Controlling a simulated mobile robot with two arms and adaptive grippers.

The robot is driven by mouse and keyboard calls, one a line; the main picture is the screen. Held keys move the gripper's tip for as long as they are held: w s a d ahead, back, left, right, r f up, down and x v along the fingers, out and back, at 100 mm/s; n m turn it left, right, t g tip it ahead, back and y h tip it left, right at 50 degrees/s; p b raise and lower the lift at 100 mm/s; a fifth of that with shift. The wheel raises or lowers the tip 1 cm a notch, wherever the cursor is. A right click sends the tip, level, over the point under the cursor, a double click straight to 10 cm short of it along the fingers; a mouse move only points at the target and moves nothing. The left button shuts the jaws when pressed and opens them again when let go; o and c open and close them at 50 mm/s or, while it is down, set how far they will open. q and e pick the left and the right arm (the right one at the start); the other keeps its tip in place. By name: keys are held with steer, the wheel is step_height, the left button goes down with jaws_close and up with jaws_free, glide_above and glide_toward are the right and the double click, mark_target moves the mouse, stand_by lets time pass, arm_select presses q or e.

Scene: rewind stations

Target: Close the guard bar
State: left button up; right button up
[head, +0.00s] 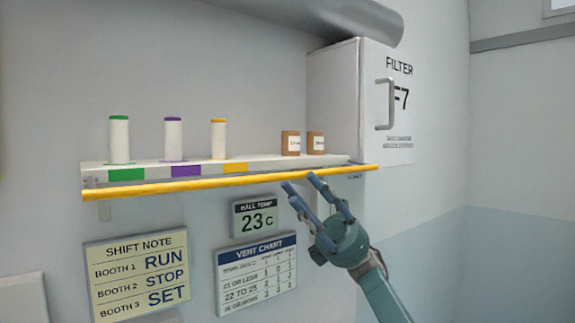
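The yellow guard bar (220,184) runs along the front edge of the wall shelf (290,165), from the shelf's left end to just past its right end. It sits at about the height of the shelf's front face. My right gripper (300,184) is just below the bar's right half, its blue fingers spread apart with nothing between them. The fingertips overlap or nearly meet the bar in the picture; I cannot tell whether they touch it. My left gripper is not in view.
Green, purple and yellow-topped spools (173,139) and two brown boxes (291,143) stand on the shelf. A white filter cabinet (345,95) with a handle is at the right. Signs (138,275) hang below. The wall at lower right is clear.

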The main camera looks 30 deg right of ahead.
mark_target(287, 174)
steer(key=shift+t, duration=0.3)
steer(key=p+x, duration=0.2)
steer(key=x, duration=0.3)
steer(key=shift+r, duration=0.1)
jaws_close()
